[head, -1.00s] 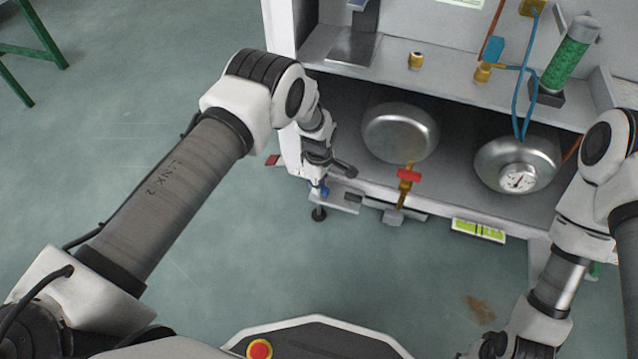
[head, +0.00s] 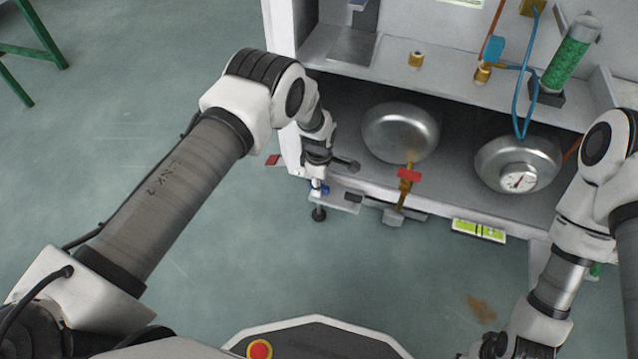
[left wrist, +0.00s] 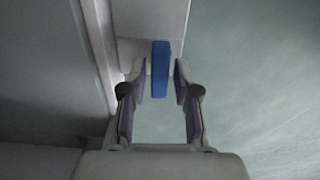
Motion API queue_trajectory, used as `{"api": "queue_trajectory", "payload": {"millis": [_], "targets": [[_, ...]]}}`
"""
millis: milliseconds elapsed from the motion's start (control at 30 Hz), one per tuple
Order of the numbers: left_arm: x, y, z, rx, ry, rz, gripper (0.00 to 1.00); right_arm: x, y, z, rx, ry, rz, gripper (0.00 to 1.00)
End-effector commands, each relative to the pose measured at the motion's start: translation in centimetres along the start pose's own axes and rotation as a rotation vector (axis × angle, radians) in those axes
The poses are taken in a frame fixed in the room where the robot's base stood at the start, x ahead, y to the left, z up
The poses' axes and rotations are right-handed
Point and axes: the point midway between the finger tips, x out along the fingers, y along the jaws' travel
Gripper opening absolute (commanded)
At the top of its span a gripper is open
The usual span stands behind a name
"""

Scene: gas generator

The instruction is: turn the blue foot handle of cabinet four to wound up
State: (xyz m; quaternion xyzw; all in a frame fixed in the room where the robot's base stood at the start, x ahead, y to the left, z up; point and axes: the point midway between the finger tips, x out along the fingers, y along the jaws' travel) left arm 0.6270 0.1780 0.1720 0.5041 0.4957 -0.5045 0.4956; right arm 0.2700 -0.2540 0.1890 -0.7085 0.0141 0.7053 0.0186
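The blue foot handle (left wrist: 160,68) shows in the left wrist view as an upright blue bar at the cabinet's lower edge. In the head view a small blue part of it (head: 318,187) shows just below my left gripper (head: 318,180). In the left wrist view the two fingers of my left gripper (left wrist: 160,82) stand on either side of the handle, with a gap on each side. The left gripper is open. A black foot (head: 319,214) hangs under the cabinet corner below the handle. My right gripper (head: 495,345) is at the bottom edge, small and partly cut off.
The cabinet (head: 345,195) has an open lower shelf with two metal tanks, one at the middle (head: 400,132) and one with a gauge (head: 518,165). A red-handled valve (head: 408,175) sticks out at the front edge. A green-yellow label (head: 478,230) is to its right. Floor is clear in front.

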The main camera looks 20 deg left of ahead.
Motion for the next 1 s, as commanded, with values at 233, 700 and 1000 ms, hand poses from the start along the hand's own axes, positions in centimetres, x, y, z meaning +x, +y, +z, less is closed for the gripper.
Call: {"api": "queue_trajectory", "payload": {"millis": [233,700,1000], "targets": [[0.0,0.0,0.0,0.001,0.0,0.0,0.44,0.0,0.0,0.0,0.0,0.0,0.0,0.4],[-8.1,0.1,0.0,0.001,0.0,0.003,0.44,0.0,0.0,0.0,0.0,0.0,0.0,0.4],[-12.0,0.0,0.0,0.001,0.0,0.0,0.44,0.0,0.0,0.0,0.0,0.0,0.0,0.4]]}}
